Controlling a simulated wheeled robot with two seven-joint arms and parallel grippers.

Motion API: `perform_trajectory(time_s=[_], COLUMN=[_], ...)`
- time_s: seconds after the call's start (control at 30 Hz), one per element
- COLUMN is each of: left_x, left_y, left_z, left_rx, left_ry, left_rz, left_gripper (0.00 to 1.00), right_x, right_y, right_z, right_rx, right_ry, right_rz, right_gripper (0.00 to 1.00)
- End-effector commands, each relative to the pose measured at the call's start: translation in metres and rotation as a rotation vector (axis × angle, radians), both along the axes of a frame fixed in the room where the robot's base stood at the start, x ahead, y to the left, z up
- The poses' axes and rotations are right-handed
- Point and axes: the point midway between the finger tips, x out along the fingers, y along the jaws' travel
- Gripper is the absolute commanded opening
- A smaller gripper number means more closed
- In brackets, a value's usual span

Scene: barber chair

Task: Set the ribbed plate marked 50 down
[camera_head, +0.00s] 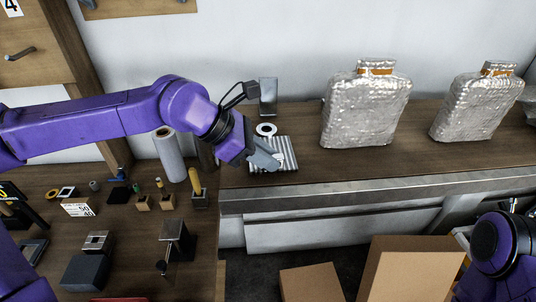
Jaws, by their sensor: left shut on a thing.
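The ribbed plate (289,147) is a small light-grey square with dark parallel ribs, on or just above the wooden counter at its left end. I cannot tell whether its underside touches the counter. My left gripper (272,160) reaches in from the upper left, tilted down, and is shut on the plate. The grey fingers cover part of its middle, and the 50 mark cannot be read. My right arm shows at the lower right edge, but its fingers are out of the picture.
A white ring (266,129) and an upright grey block (268,97) stand just behind the plate. Two silver wrapped packs (366,110) (477,105) stand farther right. The counter front between is clear. A lower bench (130,245) with tools lies left; cardboard boxes (410,272) stand below.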

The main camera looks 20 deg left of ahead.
Motion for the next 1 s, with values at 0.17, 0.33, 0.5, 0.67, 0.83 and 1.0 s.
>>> perform_trajectory(time_s=[0.17, 0.33, 0.5, 0.67, 0.83, 1.0], left_x=[0.000, 0.000, -0.002, -0.014, -0.029, -0.038], left_y=[0.000, 0.000, 0.004, 0.027, 0.055, 0.071], left_z=[-0.001, -0.001, 0.006, 0.030, 0.060, 0.079], left_rx=[0.000, 0.000, -0.002, -0.006, -0.004, -0.001], left_ry=[0.000, 0.000, -0.003, -0.005, -0.004, -0.002], left_rz=[0.000, 0.000, 0.001, 0.003, 0.002, 0.000], left_gripper=[0.48, 0.48, 0.48, 0.48, 0.48, 0.48], right_x=[0.000, 0.000, 0.000, 0.000, 0.000, 0.000], right_y=[0.000, 0.000, 0.000, 0.000, 0.000, 0.000], right_z=[0.000, 0.000, -0.002, -0.008, -0.015, -0.018], right_rx=[0.000, 0.000, 0.000, 0.000, 0.000, 0.000], right_ry=[0.000, 0.000, 0.000, 0.000, 0.000, 0.000], right_rz=[0.000, 0.000, 0.000, 0.000, 0.000, 0.000], right_gripper=[0.72, 0.72, 0.72, 0.72, 0.72, 0.72])
